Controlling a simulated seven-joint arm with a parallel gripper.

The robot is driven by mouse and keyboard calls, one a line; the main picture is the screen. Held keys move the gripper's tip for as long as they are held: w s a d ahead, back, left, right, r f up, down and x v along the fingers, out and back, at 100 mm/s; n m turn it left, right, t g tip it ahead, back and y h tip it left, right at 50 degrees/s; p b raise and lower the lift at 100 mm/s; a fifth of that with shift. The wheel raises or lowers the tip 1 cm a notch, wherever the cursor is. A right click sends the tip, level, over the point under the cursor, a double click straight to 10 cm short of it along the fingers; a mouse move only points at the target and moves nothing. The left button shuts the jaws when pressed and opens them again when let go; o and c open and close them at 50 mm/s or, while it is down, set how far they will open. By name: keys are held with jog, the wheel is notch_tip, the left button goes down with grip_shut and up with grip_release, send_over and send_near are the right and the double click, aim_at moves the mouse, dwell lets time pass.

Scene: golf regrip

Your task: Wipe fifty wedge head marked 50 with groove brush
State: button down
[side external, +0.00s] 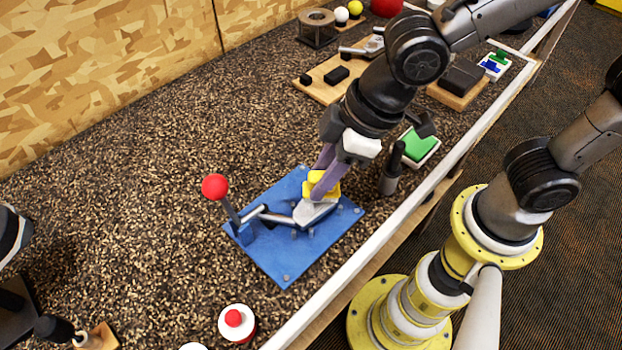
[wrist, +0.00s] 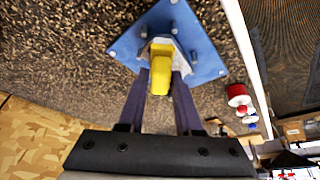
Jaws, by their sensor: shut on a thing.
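A silver wedge head (side external: 307,213) lies on a blue plate (side external: 277,262) in the middle of the table in the side view. Its shaft runs left toward a lever with a red ball knob (side external: 215,187). Any number on the head is too small to read. My gripper (side external: 324,190) is shut on a yellow block-like thing, likely the groove brush (side external: 332,191), and holds it down at the head, seemingly touching it. In the wrist view the yellow brush (wrist: 160,75) sits between my fingers (wrist: 161,90) and hides most of the head. Its bristles are hidden.
A dark upright cylinder (side external: 391,172) and a green-topped block (side external: 418,147) stand right of the plate. A red button (side external: 234,318) is at the front. Wooden boards with parts (side external: 330,78) lie behind.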

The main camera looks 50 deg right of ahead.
jog(key=a, duration=0.5)
jog(key=shift+a, duration=0.4)
jog(key=shift+a+r, duration=0.15)
notch_tip(320, 180, up, 8)
dwell(0.4)
